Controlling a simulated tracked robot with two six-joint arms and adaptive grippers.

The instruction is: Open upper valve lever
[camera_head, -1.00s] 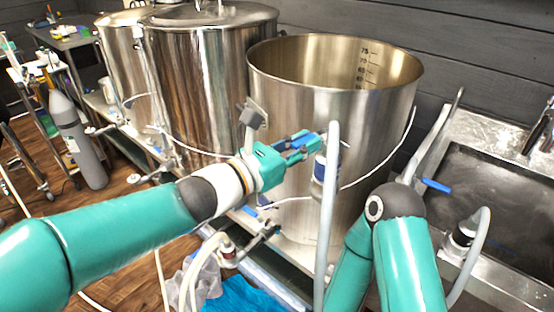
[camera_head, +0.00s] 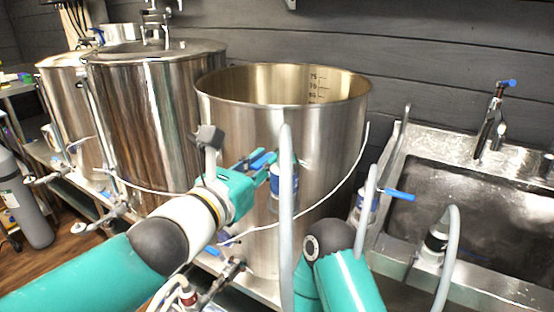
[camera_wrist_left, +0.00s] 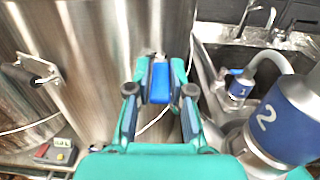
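A blue valve lever (camera_wrist_left: 160,82) stands between the two fingers of my left gripper (camera_wrist_left: 160,91) in the left wrist view. Gaps show on both sides of the lever, so the fingers are open around it, not closed on it. In the head view, my left gripper (camera_head: 262,163) is in front of the open steel kettle (camera_head: 240,130), and blue shows between its teal fingers. The valve body is mostly hidden. My right arm's gripper is not visible; only its links show at the lower middle.
A blue-white cylinder marked 2 (camera_wrist_left: 285,118) with a grey hose (camera_head: 286,230) stands close right of my left gripper. Another blue lever (camera_head: 398,194) is farther right, near the steel sink (camera_head: 480,205). A lidded kettle (camera_head: 145,120) stands left. Lower valves and hoses crowd the space below.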

